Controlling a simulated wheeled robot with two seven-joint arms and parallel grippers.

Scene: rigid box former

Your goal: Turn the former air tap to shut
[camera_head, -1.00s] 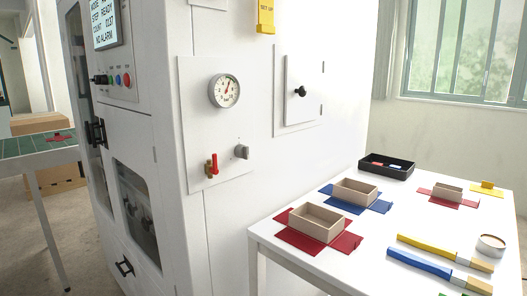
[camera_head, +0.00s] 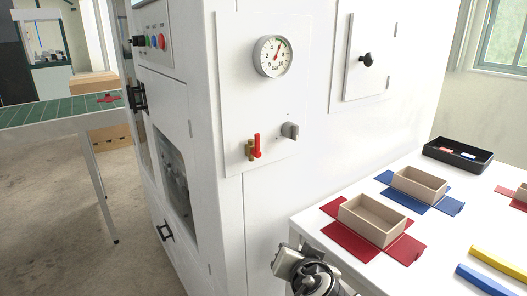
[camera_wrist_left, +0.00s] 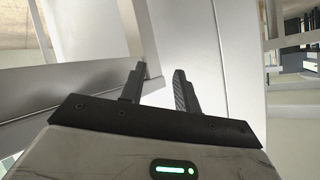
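The air tap (camera_head: 254,147) has a red lever and a brass body. It sits low on a white panel on the machine's side in the head view. Its red lever stands upright. A round pressure gauge (camera_head: 273,56) is above it, with its needle pointing up and to the right. My left gripper (camera_wrist_left: 160,72) shows in the left wrist view with its two black fingers apart and nothing between them. The tap cannot be made out in that view. No gripper fingers show in the head view.
A grey knob (camera_head: 290,130) is right of the tap. A white table (camera_head: 312,214) with beige boxes on red and blue sheets stands right of the machine. A grey part of my arm is at the bottom centre, by the table's near corner. A green-topped table (camera_head: 60,112) is at left.

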